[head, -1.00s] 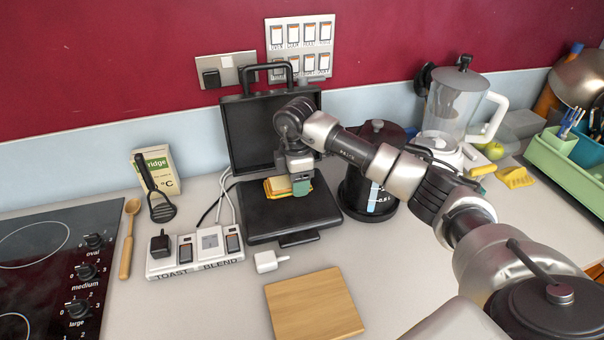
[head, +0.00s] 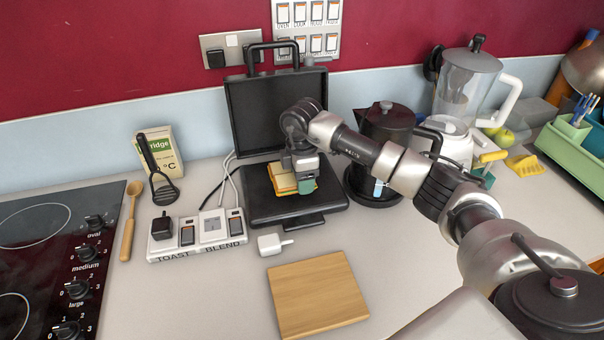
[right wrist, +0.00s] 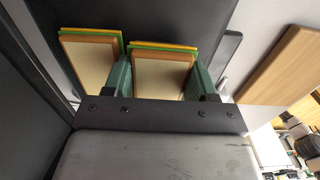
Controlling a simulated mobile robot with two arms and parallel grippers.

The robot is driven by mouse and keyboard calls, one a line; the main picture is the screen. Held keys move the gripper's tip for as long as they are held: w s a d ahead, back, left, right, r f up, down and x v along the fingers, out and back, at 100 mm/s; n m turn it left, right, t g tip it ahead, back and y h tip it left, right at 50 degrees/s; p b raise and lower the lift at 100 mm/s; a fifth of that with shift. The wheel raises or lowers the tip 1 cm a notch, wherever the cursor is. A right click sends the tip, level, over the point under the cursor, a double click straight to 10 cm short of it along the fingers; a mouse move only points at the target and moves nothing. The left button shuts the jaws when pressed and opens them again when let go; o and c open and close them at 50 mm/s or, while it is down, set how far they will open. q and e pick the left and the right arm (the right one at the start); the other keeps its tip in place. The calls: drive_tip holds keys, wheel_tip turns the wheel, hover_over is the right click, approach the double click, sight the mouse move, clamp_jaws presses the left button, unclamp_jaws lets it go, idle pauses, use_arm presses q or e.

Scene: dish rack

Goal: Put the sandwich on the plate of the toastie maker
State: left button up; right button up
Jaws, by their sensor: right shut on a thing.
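The toastie maker stands open in the head view, its black lid (head: 279,112) upright at the back and its dark lower plate (head: 270,210) flat in front. My right gripper (head: 297,181) is over the lower plate. In the right wrist view, its green fingers (right wrist: 158,82) are closed on either side of a sandwich (right wrist: 162,75) with bread, green and yellow layers. A second, similar sandwich piece (right wrist: 88,62) is just outside the left finger. In the head view the sandwich (head: 282,179) shows beside the finger. Whether it touches the plate cannot be told. My left gripper is out of view.
A wooden board (head: 318,293) lies in front, with a white plug (head: 270,243) behind it. A black kettle (head: 385,125) stands close right of the toastie maker. The socket strip (head: 198,235) is at left, beside the hob (head: 48,235).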

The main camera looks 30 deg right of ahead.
drive_tip(key=shift+f, duration=0.15)
drive_tip(key=shift+f+b, duration=0.4)
drive_tip(key=shift+f, duration=0.2)
drive_tip(key=shift+f, duration=0.2)
idle(0.5)
drive_tip(key=o, duration=1)
wheel_tip(320, 180, up, 11)
drive_tip(key=shift+f+b, duration=0.1)
drive_tip(key=shift+b, duration=1)
clamp_jaws()
